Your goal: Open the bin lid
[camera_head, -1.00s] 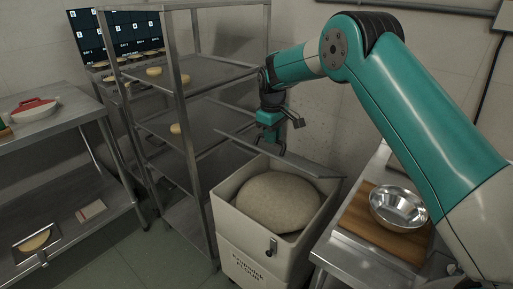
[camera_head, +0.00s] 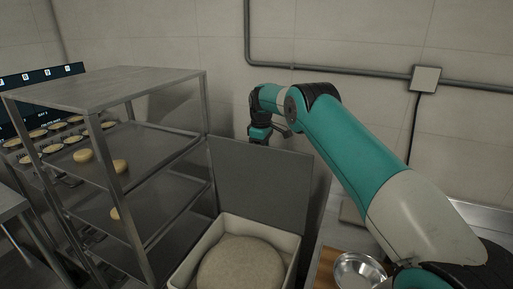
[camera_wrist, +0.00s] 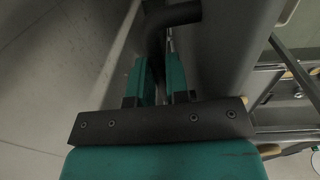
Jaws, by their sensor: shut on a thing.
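The bin (camera_head: 292,243) is a cream box holding a large round of dough (camera_head: 240,268). Its grey lid (camera_head: 262,185) stands nearly upright at the back of the bin, so the top is uncovered. My gripper (camera_head: 260,140) is at the lid's upper edge, and its fingertips are hidden behind the lid. In the wrist view my gripper's teal fingers (camera_wrist: 160,75) are shut on a dark bar handle (camera_wrist: 172,16) beside the grey lid face (camera_wrist: 222,60).
A metal rack (camera_head: 140,82) with trays of pale rounds stands close left of the lid. A steel bowl (camera_head: 358,270) on a wooden board is right of the bin. The wall with a grey pipe (camera_head: 340,70) is behind my arm.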

